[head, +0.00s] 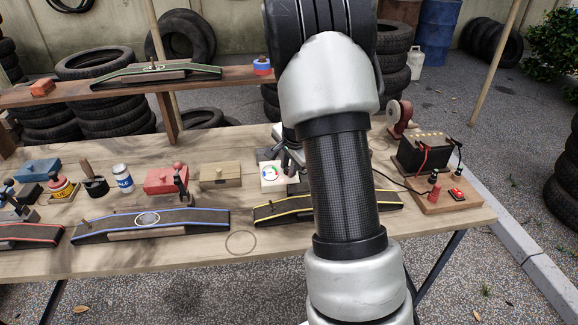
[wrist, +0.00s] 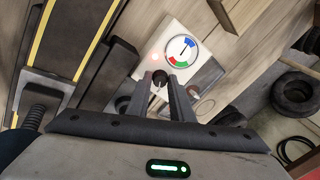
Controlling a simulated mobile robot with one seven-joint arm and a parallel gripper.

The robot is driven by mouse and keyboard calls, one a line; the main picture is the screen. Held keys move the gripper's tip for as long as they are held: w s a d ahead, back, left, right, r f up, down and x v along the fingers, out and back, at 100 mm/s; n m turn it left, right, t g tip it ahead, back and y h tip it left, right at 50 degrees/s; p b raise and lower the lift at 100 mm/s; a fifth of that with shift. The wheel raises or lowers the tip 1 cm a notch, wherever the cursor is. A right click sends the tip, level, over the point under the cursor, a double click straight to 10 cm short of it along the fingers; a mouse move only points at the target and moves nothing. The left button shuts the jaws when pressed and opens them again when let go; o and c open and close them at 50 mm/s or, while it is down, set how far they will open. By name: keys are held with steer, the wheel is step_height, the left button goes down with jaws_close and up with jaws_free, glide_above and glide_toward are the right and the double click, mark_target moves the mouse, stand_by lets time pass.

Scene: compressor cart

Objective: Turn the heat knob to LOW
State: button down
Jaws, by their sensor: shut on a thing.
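A white box with a round dial (wrist: 181,50) stands on the bench; the dial has blue, green and red bands around a thin needle. A dark knob (wrist: 158,79) sits on the same panel, beside the dial. My gripper (wrist: 160,76) is at the knob with one finger on each side, shut on it. The fingers partly hide the knob, and I cannot read its pointer or any LOW label. In the head view the white box (head: 272,182) is right of the bench's middle, partly hidden by my arm.
A wooden box (head: 220,175) stands left of the white box. A yellow-edged dark ramp (head: 275,211) lies in front. A battery (head: 424,152) with cables stands at right. The bench front (head: 180,252) has bare room.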

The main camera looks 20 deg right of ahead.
steer(key=c, duration=1.6)
jaws_free()
steer(key=shift+o, duration=0.2)
steer(key=p+v, duration=0.4)
steer(key=v, duration=1.3)
steer(key=shift+r, duration=0.2)
